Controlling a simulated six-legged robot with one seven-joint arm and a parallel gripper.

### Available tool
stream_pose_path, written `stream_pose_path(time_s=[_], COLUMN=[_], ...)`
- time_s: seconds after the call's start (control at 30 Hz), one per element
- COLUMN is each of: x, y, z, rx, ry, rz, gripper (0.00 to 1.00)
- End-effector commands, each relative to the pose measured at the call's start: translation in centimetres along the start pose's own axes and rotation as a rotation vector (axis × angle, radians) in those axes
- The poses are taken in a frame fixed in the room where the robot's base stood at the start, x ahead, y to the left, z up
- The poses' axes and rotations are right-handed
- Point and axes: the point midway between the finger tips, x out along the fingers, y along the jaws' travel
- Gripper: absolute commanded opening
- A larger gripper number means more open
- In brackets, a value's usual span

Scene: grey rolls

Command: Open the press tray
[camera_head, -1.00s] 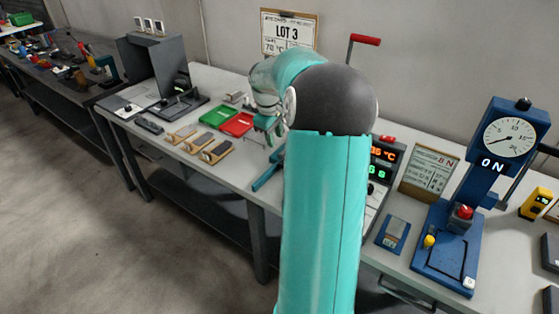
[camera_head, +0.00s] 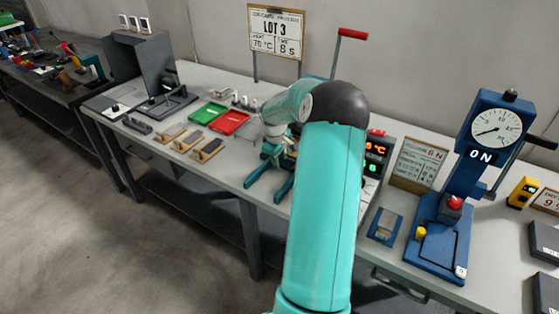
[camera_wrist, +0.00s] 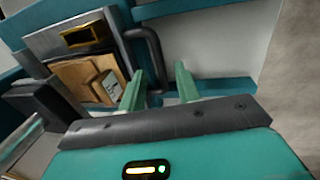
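In the wrist view, a tray (camera_wrist: 75,42) with a grey metal surface lies between teal bars, with tan blocks (camera_wrist: 88,80) on it. A dark, curved bar handle (camera_wrist: 156,55) stands at its right side. My gripper (camera_wrist: 160,86) is open, its two pale green fingers apart and pointing at the handle. Part of the handle shows between the fingertips; contact and depth cannot be told.
Left of the press on the bench are a green tray (camera_head: 208,112), a red tray (camera_head: 229,122) and several wooden pieces (camera_head: 207,150). A blue gauge press (camera_head: 440,225) and a small blue box (camera_head: 385,226) stand right. Open floor lies in front.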

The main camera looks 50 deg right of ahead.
Motion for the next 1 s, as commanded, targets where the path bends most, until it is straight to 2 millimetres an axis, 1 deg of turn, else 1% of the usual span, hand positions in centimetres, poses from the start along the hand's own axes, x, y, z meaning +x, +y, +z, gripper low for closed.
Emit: stream_pose_path(time_s=[0.1,0.37,0.4,0.47,0.5,0.57,0.83,1.0], x=[0.9,1.0,1.0,1.0,1.0,1.0,1.0,0.7], y=[0.0,0.0,0.0,0.0,0.0,0.0,-0.1,-1.2], z=[0.0,0.0,0.0,0.0,0.0,0.0,0.0,-0.1], rx=[0.001,0.001,0.001,0.001,0.001,0.001,0.000,-0.002], ry=[0.000,0.000,0.000,0.000,0.000,0.000,0.000,0.000], rz=[-0.001,0.000,0.000,0.000,0.000,0.000,0.000,0.001], gripper=[0.33,0.33,0.31,0.19,0.11,0.00,0.00,0.00])
